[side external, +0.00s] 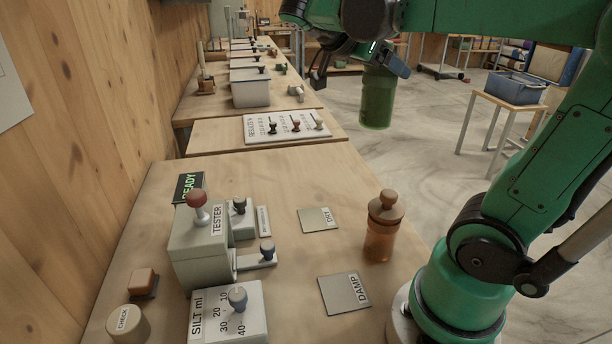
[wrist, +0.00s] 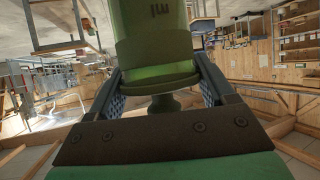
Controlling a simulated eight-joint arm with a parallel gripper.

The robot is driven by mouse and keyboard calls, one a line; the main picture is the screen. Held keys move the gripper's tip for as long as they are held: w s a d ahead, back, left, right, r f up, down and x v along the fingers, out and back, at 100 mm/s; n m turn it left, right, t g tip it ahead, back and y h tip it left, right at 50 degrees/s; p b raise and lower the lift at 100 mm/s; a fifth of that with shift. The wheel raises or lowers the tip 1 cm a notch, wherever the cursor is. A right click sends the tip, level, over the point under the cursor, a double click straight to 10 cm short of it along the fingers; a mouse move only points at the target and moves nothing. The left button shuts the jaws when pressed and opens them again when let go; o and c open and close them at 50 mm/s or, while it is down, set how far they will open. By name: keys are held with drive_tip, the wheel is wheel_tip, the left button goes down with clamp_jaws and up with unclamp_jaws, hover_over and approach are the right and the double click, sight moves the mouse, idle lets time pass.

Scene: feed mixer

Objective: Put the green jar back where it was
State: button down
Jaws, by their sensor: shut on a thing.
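The green jar (side external: 377,98) hangs in the air, upright, right of the far end of the near bench in the side view. My gripper (side external: 384,68) is shut on its top part. In the wrist view my gripper (wrist: 168,88) has a patterned pad on each side of the jar's knob and lid, and the green jar (wrist: 153,35) fills the top middle. Below the jar in the side view is open floor. Its lower end touches nothing that I can see.
The tester (side external: 200,247) stands left. A results board (side external: 287,126) lies behind. A blue bin (side external: 515,87) sits on a stand at right.

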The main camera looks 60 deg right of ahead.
wheel_tip(320, 180, down, 20)
drive_tip(key=shift+f, duration=0.25)
unclamp_jaws()
drive_tip(key=w+a+r+n+t+y, duration=0.3)
drive_tip(key=a+n+t+y, duration=0.2)
drive_tip(key=a+n, duration=0.3)
drive_tip(key=w+a+r+n+t+y, duration=0.3)
drive_tip(key=a+n+t+y, duration=0.3)
drive_tip(key=n, duration=0.8)
drive_tip(key=shift+a+n+t, duration=0.4)
drive_tip(key=shift+a+t, duration=0.2)
drive_tip(key=shift+a, duration=1.2)
drive_tip(key=shift+w, duration=0.1)
